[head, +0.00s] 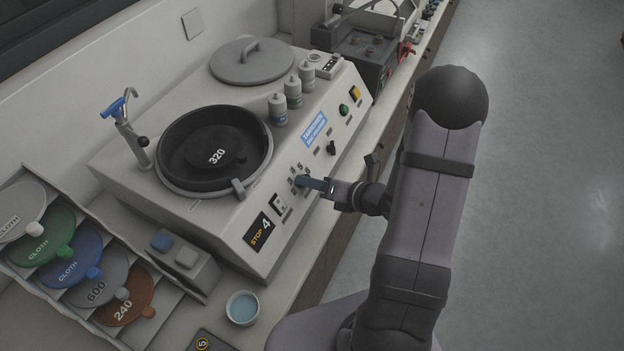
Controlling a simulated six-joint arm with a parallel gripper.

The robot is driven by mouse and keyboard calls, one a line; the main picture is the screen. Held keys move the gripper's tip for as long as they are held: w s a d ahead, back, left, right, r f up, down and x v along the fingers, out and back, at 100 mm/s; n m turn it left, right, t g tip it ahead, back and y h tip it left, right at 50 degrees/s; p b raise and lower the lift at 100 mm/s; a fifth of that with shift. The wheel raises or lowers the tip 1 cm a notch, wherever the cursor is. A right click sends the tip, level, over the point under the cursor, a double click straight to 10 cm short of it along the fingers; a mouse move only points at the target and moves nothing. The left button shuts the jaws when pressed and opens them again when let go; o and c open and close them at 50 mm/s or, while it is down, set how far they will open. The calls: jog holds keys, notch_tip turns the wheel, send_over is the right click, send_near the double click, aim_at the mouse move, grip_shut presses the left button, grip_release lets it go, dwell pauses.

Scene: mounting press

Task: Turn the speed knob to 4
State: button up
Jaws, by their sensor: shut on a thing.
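The machine's sloped front panel (318,150) faces me. The small display (260,232) at its lower left reads "STOP" and "4". My gripper (302,181) reaches in from the right, its blue fingers shut at a dial with small marks around it, right of the display. The fingers cover the knob there, so its pointer cannot be read. I take it to be the speed knob; its label is too small to read. Another black knob (331,148) sits farther up the panel, apart from my gripper.
A round bowl with a black "320" disc (217,156), a tap (132,135) and several bottles (293,92) are on the machine's top. A rack of labelled discs (88,248) and a cup of blue liquid (242,307) stand at lower left. Open floor lies right.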

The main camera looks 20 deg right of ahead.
jog(key=shift+m, duration=0.3)
jog(key=o, duration=1.1)
jog(key=shift+c, duration=0.2)
jog(key=b+v, duration=0.1)
jog(key=v, duration=0.6)
jog(key=shift+s, duration=0.15)
jog(key=shift+r, duration=0.15)
